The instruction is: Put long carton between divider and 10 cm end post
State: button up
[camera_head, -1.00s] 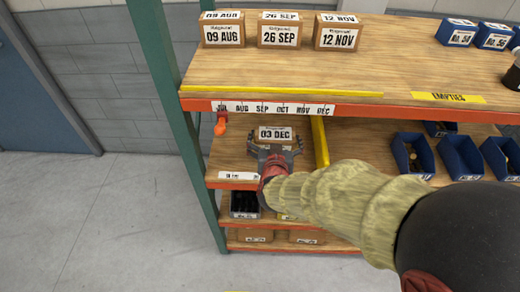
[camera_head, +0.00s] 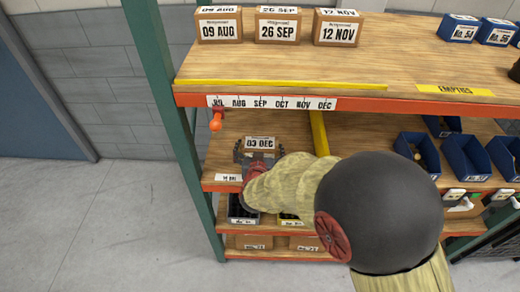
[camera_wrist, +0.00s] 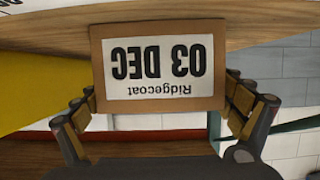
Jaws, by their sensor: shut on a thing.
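The carton marked 03 DEC (camera_head: 260,142) is a brown box with a white label. My gripper (camera_head: 259,158) is shut on it, at the left bay of the middle shelf (camera_head: 230,150). In the wrist view the carton (camera_wrist: 158,66) sits between the two fingers (camera_wrist: 160,100), its label upside down. A yellow divider (camera_head: 319,133) stands to the right of the carton, apart from it in the head view. The green post (camera_head: 170,110) is at the shelf's left end. Whether the carton touches the shelf board cannot be told.
The upper shelf (camera_head: 290,68) overhangs the bay, with an orange front edge. An orange knob (camera_head: 215,121) hangs at its left end. Blue bins (camera_head: 465,157) stand right of the divider. More goods sit on the lower shelves.

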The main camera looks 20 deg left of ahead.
jog(key=shift+r, duration=0.25)
jog(key=o, duration=1.3)
jog(key=shift+f, duration=0.25)
jog(key=shift+s+r, duration=0.1)
jog(key=shift+r, duration=0.15)
jog(key=p+v, duration=0.3)
jog(key=v, duration=0.9)
jog(key=shift+f+p, duration=0.1)
jog(key=shift+p, duration=0.2)
